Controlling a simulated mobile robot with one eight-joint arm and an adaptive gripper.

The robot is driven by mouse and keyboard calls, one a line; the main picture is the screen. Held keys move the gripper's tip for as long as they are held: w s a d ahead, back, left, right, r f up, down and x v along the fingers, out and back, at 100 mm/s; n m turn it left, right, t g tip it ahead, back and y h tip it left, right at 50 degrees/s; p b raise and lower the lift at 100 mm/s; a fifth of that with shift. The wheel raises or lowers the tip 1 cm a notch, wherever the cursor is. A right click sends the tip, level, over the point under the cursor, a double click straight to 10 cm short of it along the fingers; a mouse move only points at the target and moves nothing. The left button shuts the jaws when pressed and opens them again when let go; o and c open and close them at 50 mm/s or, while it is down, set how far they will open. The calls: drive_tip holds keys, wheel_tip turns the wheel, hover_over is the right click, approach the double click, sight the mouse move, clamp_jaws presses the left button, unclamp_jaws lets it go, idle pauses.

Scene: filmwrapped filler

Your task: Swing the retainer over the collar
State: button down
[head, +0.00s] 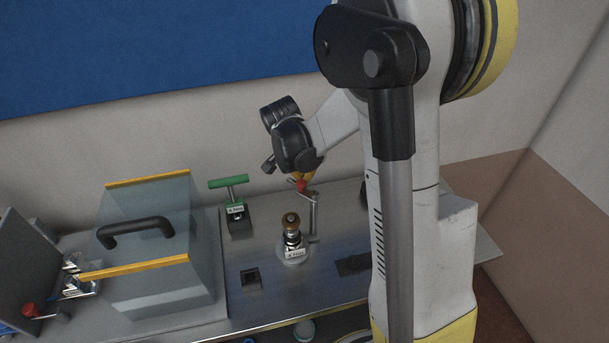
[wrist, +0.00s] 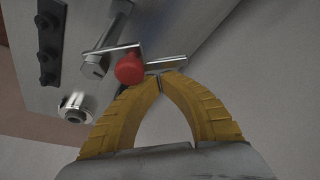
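The retainer (head: 313,212) is a thin silver arm on an upright post with a red knob (head: 302,185). It stands just right of a round fitting with a brown top and a label, which looks like the collar (head: 292,240). In the head view the retainer's arm is beside the collar's top, not over it. My gripper (head: 299,177) is at the red knob. In the wrist view, my yellow fingertips (wrist: 161,75) are together just right of the red knob (wrist: 130,68), close to the silver rod (wrist: 165,63). I cannot tell whether they touch it.
A clear box with a black handle (head: 135,231) stands left on the bench. A dark low fixture (head: 353,265) sits to the right.

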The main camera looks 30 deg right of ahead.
drive_tip(key=shift+a+n, duration=0.4)
drive_tip(key=shift+n, duration=0.2)
drive_tip(key=shift+a+n+t+y+b, duration=0.3)
drive_tip(key=shift+a+n+t+b, duration=0.15)
drive_tip(key=shift+a+n, duration=0.5)
drive_tip(key=s+a+n+t+y+b, duration=0.1)
drive_tip(key=s+a+n+y, duration=0.2)
drive_tip(key=n, duration=0.8)
drive_tip(key=shift+s+a+b, duration=0.3)
drive_tip(key=shift+s+a, duration=0.65)
drive_tip(key=shift+a, duration=0.5)
